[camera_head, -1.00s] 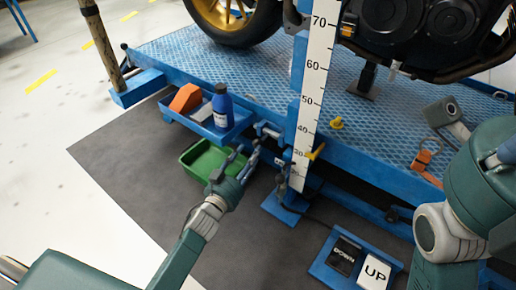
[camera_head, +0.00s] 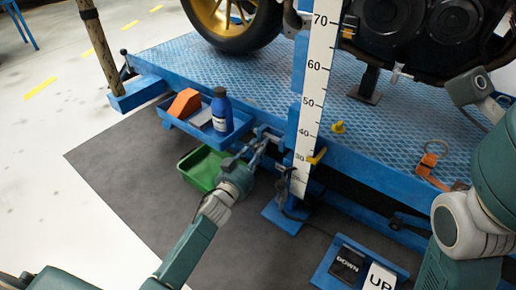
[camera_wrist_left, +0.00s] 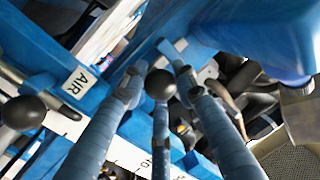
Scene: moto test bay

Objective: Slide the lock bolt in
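My left gripper (camera_head: 254,158) has its long blue-grey fingers at the blue bracket (camera_head: 268,133) on the lift's near edge, left of the white height scale. In the left wrist view the fingers of my left gripper (camera_wrist_left: 158,75) point away from the camera and stand apart. A round black knob (camera_wrist_left: 160,84) lies between the fingertips in that view. The fingers look open around it; I cannot tell whether they touch it. The bolt's shaft cannot be made out, as the knob and fingers hide it.
A blue tray with a blue bottle (camera_head: 222,110) and an orange block (camera_head: 184,103) sits close left of the gripper. A green bin (camera_head: 199,170) is below. The height scale (camera_head: 312,95) stands right. A second black knob (camera_wrist_left: 22,113) is near the AIR label (camera_wrist_left: 77,82).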

